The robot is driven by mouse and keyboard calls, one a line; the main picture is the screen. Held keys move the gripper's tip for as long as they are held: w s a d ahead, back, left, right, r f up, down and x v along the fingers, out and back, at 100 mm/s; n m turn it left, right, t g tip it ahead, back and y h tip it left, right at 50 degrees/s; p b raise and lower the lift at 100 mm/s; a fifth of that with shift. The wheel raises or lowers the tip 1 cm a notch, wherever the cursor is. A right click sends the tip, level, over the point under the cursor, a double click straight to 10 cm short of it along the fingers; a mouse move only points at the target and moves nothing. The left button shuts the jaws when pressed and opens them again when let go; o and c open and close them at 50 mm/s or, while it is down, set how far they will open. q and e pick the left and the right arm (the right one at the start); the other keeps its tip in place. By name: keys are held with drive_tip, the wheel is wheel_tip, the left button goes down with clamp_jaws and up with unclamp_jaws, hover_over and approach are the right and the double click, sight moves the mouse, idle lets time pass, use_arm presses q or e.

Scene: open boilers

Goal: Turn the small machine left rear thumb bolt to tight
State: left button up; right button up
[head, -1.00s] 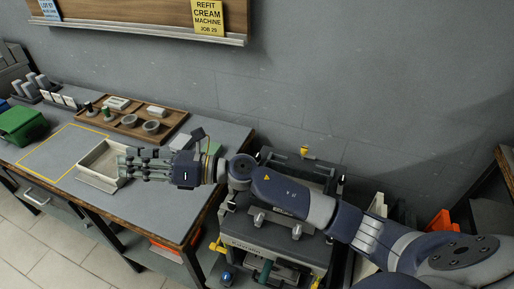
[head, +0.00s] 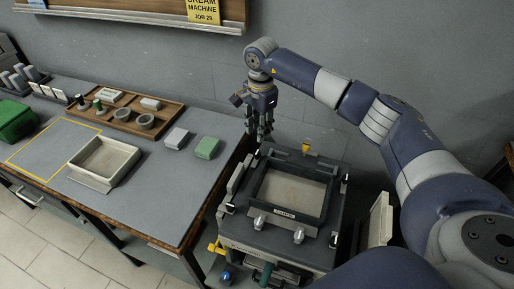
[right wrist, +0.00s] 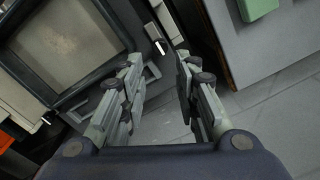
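The small machine (head: 285,225) is a dark grey unit with a square framed opening on top. It also shows at the upper left of the right wrist view (right wrist: 103,28). A small dark post with a white mark, apparently the left rear thumb bolt (head: 257,154), stands at its left rear corner. In the right wrist view this bolt (right wrist: 160,47) lies just beyond and between the fingertips, apart from them. My right gripper (head: 260,136) points down above that corner. Its fingers (right wrist: 160,64) are apart with nothing between them. My left gripper is out of view.
The workbench (head: 190,205) stands close on the left, with a pale tray (head: 104,158), white and green blocks (head: 207,148) and a wooden tray (head: 128,115). A yellow knob (head: 306,146) stands at the machine's rear. The grey wall (head: 350,60) is behind.

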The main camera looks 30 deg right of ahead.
sight(257, 152)
wheel_tip(257, 152, down, 9)
drive_tip(key=shift+w+a+r+p, duration=0.1)
drive_tip(key=shift+w+a+p, duration=0.05)
drive_tip(key=shift+p, duration=0.9)
drive_tip(key=shift+f, duration=0.7)
clamp_jaws()
